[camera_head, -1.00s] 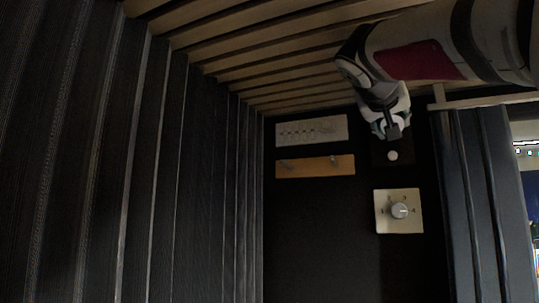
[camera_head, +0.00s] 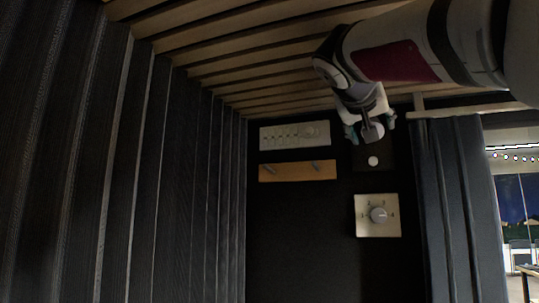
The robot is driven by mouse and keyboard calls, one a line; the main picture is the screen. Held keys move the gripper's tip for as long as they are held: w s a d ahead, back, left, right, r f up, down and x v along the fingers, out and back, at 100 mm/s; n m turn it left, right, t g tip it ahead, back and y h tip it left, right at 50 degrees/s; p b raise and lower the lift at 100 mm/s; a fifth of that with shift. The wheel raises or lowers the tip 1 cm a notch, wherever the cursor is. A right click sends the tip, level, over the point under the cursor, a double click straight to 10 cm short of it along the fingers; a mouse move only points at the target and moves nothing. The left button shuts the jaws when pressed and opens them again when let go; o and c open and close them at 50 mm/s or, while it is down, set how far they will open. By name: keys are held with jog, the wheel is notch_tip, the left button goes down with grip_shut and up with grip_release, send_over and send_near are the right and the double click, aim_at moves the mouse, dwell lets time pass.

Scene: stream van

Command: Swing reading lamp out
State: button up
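My gripper (camera_head: 370,126) reaches down from the upper right in the head view. Its teal-tipped fingers look spread apart, with nothing seen between them. Just below it is a dark square plate (camera_head: 385,158) with a small round white knob or bulb (camera_head: 373,161), on the dark back wall. This may be the reading lamp, but I cannot tell for sure. The gripper covers the plate's upper part, and I cannot tell whether it touches it.
A white panel (camera_head: 295,135) and a wooden strip with two pegs (camera_head: 297,171) are left of the gripper. A cream dial plate (camera_head: 378,215) is below. A slatted wooden ceiling (camera_head: 230,60), dark ribbed left wall (camera_head: 130,180) and curtain (camera_head: 450,200) surround the space.

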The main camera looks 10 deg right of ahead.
jog(key=v, duration=0.6)
jog(key=shift+a, duration=0.1)
